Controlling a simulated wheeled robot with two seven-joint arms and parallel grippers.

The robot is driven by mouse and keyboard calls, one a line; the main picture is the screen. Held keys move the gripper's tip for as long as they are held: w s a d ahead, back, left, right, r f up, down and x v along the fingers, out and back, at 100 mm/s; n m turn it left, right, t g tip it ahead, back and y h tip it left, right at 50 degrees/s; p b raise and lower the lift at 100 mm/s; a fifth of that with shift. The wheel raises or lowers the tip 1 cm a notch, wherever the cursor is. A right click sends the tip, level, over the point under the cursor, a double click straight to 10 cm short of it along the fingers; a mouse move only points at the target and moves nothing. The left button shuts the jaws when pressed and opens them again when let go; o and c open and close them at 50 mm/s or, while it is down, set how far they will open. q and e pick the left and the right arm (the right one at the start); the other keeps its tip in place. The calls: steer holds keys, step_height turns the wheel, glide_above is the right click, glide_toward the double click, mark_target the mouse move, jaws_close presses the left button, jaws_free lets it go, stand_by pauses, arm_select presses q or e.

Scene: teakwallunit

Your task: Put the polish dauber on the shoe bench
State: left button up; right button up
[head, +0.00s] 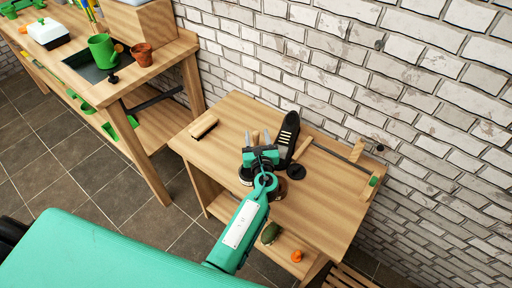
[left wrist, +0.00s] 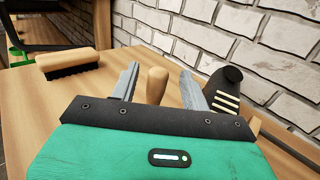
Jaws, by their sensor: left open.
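A wooden knob-ended handle, which looks like the polish dauber (left wrist: 157,84), stands upright in the left wrist view; its lower part is hidden behind my gripper. In the head view the same handle (head: 255,137) shows between the fingers. My left gripper (head: 258,138) is open over the wooden worktop (head: 325,200), with its grey fingers on either side of the handle. I cannot tell whether either finger touches it. A slatted wooden seat, possibly the shoe bench (head: 346,279), shows partly at the bottom edge. My right gripper is not in view.
A black striped object (head: 287,139) stands close right of my gripper. A wooden brush (head: 204,127) lies to its left, and a dark round tin (head: 296,171) to its right. A brick wall (head: 400,90) stands behind. The worktop's right middle is clear.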

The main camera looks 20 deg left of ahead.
mark_target(256, 131)
arm_select(q)
steer(key=x, duration=0.3)
steer(key=shift+s+a+f, duration=0.1)
steer(key=shift+a, duration=0.1)
jaws_close()
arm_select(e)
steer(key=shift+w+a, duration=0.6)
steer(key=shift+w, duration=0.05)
arm_select(q)
steer(key=shift+r, duration=0.2)
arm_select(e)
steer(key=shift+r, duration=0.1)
